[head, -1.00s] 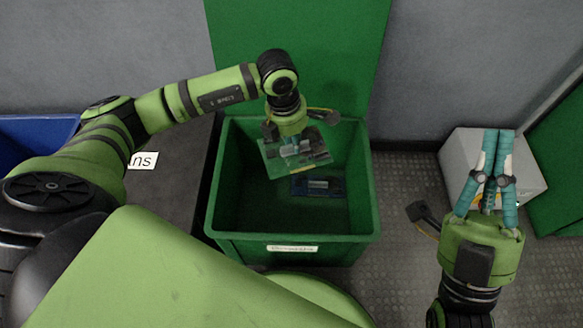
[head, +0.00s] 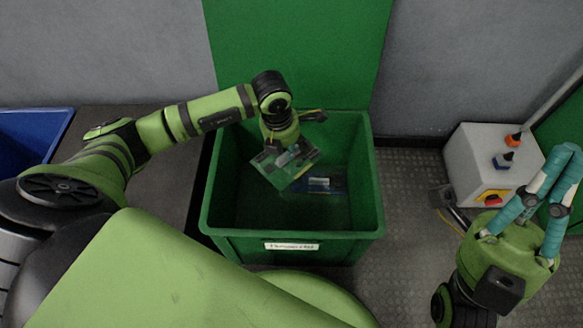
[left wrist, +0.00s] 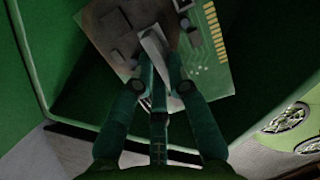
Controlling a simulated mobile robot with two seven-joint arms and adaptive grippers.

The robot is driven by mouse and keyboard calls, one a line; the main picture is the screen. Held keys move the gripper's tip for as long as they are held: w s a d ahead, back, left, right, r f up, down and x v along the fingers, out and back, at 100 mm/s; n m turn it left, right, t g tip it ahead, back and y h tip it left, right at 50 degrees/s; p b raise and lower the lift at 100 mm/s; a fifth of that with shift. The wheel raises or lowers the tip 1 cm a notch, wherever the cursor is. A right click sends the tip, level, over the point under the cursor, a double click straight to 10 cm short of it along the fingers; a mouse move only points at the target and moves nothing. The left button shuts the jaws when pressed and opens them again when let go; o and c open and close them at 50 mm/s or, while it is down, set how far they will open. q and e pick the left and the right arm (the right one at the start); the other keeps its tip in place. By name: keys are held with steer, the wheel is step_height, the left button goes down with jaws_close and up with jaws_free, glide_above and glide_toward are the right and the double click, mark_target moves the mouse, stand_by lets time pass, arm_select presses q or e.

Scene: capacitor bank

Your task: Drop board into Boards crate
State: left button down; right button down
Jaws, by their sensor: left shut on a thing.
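A green circuit board (head: 278,177) hangs tilted from my left gripper (head: 287,156) over the inside of the green crate (head: 225,235). In the left wrist view, the teal fingers (left wrist: 160,75) are shut on a pale part of the board (left wrist: 205,60), whose gold edge contacts show at right. The crate has a white label on its front, too blurred to read surely. A dark blue board (head: 325,186) lies inside it, partly hidden by the held board. My right gripper (head: 560,175) is outside the crate at far right; its fingertip gap is unclear.
A blue bin (head: 35,135) and a dark surface (head: 165,180) are left of the crate. A green panel (head: 300,50) stands behind the crate. Grey floor (head: 400,210) is bare to its right.

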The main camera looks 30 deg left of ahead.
arm_select(q)
steer(key=shift+f, duration=0.2)
steer(key=c, duration=1.1)
jaws_free()
steer(key=shift+c, duration=0.2)
step_height(320, 180, up, 12)
steer(key=s, duration=0.1)
steer(key=shift+s+a, duration=0.3)
steer(key=shift+s, duration=0.05)
